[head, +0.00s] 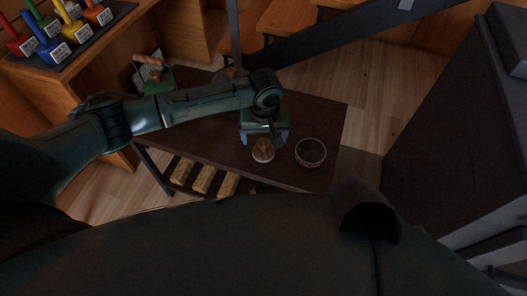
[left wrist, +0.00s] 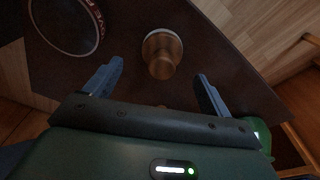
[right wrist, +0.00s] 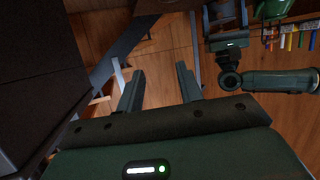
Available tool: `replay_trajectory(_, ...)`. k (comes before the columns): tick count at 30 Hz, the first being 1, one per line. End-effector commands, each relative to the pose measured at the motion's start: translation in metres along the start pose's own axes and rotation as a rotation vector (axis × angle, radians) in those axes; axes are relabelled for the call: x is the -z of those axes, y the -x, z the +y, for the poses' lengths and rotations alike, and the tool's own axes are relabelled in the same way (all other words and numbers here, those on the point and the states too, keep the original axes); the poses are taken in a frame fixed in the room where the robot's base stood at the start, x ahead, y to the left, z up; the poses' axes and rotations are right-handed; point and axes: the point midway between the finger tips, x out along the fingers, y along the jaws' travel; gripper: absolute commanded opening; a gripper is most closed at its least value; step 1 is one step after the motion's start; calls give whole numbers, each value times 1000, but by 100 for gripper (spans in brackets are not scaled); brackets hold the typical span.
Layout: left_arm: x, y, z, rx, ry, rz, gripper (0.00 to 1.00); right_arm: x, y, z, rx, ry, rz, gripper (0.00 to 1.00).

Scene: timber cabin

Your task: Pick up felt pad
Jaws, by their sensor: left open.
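The felt pad (head: 262,152) appears to be the small round piece with a wooden knob and a pale rim. It stands on the dark brown table (head: 325,115) near its front edge. In the left wrist view the pad (left wrist: 162,54) lies just ahead of and between the fingers, with its knob toward the camera. My left gripper (head: 265,137) is open and empty, just behind the pad in the head view; its fingers (left wrist: 159,70) do not touch the pad. My right gripper (right wrist: 160,68) is open and empty, away from the table, over the wooden floor.
A round dark bowl (head: 310,153) with a lettered red rim stands close to the right of the pad. A green tool with a wooden handle (head: 155,73) is at the table's far left. Colored-handled items (head: 68,12) stand on a bench upper left. Wooden blocks (head: 203,180) lie below the tabletop.

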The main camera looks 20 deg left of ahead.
Motion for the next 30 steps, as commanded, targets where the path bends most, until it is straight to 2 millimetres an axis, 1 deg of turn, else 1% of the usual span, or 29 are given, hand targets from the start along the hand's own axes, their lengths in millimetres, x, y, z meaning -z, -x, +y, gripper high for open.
replay_trajectory(2, 0, -5, 0, 0, -1, 0, 83, -3, -2, -1, 2, 5, -2, 36)
replay_trajectory(6, -2, -27, -2, 2, 0, 1, 83, -13, -8, -3, 10, 29, -6, 36)
replay_trajectory(9, -3, -42, -2, 1, 0, 1, 83, -12, -12, -2, 4, 51, 40, 36)
replay_trajectory(12, -2, -51, -2, 0, -1, 1, 83, -9, -13, -2, -1, 61, 73, 36)
replay_trajectory(15, -2, -54, -2, -1, -1, 1, 83, -8, -13, -2, -3, 64, 88, 36)
replay_trajectory(21, -2, -53, -2, -2, -1, 1, 82, -6, -13, -2, -3, 63, 90, 36)
replay_trajectory(30, -2, -53, -2, -1, -1, 1, 58, -6, -13, -2, -3, 63, 90, 36)
